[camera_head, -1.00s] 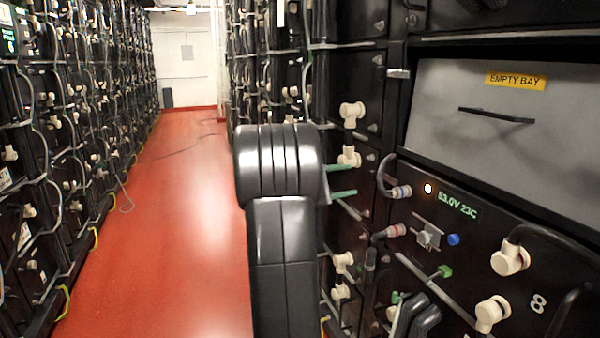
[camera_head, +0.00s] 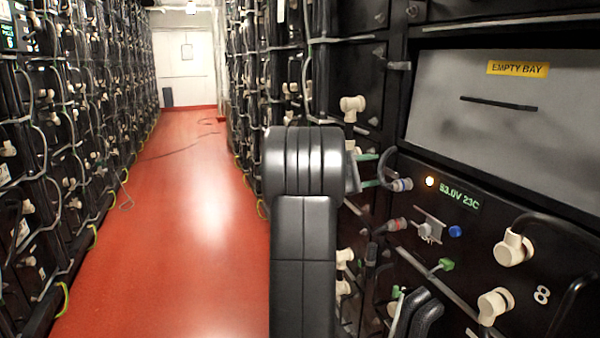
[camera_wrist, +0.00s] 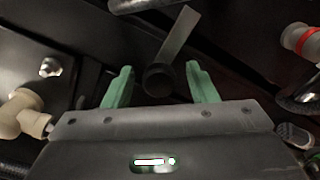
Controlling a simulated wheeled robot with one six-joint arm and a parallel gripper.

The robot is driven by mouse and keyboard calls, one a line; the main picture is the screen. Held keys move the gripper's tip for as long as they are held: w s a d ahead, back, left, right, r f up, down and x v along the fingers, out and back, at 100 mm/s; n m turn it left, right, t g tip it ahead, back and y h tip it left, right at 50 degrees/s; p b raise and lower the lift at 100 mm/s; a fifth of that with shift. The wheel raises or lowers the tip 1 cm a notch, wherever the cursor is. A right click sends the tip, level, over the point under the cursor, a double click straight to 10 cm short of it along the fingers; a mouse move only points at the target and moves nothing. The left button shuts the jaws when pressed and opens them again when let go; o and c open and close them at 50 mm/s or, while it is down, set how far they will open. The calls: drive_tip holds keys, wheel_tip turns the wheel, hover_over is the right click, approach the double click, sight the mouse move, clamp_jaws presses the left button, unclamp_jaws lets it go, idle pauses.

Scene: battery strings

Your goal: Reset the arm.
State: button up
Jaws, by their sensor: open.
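My arm, black and glossy, stands in the middle of the head view. My gripper (camera_head: 377,170) shows two green fingers pointing right, close to the rack front, beside a grey-collared cable plug (camera_head: 401,185). In the wrist view my gripper (camera_wrist: 160,69) is open, its green fingers well apart. A dark round knob or cable end (camera_wrist: 158,80) and a grey strip (camera_wrist: 179,35) show between or behind the fingers. No gap to the fingers is closed, and nothing is gripped.
The battery rack on the right has an empty bay (camera_head: 500,125), a lit "53.0V 23C" readout (camera_head: 458,197), a blue button (camera_head: 455,231) and cream connectors (camera_head: 514,248). Another rack (camera_head: 60,150) lines the left. The red aisle floor (camera_head: 170,240) is open, with a thin cable lying farther back.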

drive_tip(key=shift+w+d+r+n+p, duration=0.1)
drive_tip(key=shift+d+r+n+p, duration=0.15)
drive_tip(key=shift+p, duration=0.6)
drive_tip(key=shift+a+n+p, duration=0.15)
drive_tip(key=shift+n+p, duration=0.2)
drive_tip(key=shift+p, duration=0.1)
drive_tip(key=n+p, duration=0.5)
drive_tip(key=p, duration=0.1)
drive_tip(key=shift+p, duration=0.35)
drive_tip(key=n+p, duration=0.6)
drive_tip(key=p, duration=0.1)
drive_tip(key=v, duration=0.6)
drive_tip(key=shift+f, duration=0.25)
drive_tip(key=shift+f, duration=0.1)
